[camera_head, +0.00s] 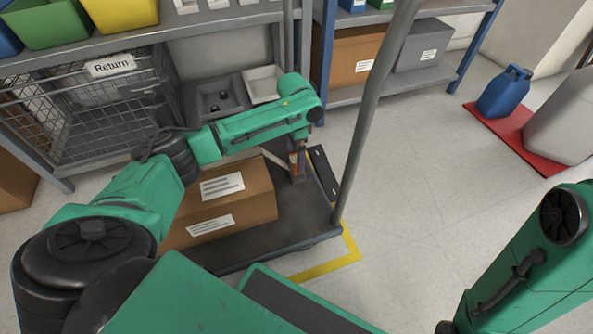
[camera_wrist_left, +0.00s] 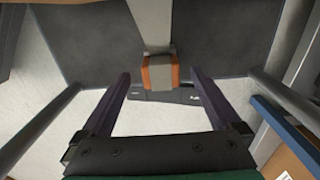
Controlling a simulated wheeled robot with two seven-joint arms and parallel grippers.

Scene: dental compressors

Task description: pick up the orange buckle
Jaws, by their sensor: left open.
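The orange buckle (camera_wrist_left: 160,75) shows in the left wrist view as a small block with orange sides and a grey middle, at the end of a pale grey strap (camera_wrist_left: 154,22). My left gripper (camera_wrist_left: 161,72) is open, with one dark finger on each side of the buckle and a gap on both sides. I cannot tell how far the buckle lies between the fingers in depth. In the head view a small orange patch of the buckle (camera_head: 294,159) shows by my left gripper (camera_head: 299,165), above the cart deck, partly hidden by the arm. My right gripper is out of frame.
A cardboard box (camera_head: 245,205) sits on the dark cart deck (camera_head: 275,235), beside the left arm. A grey cart post (camera_head: 368,110) rises right of the gripper. Shelving with a wire basket (camera_head: 85,115) stands behind. Open floor (camera_head: 430,190) lies to the right.

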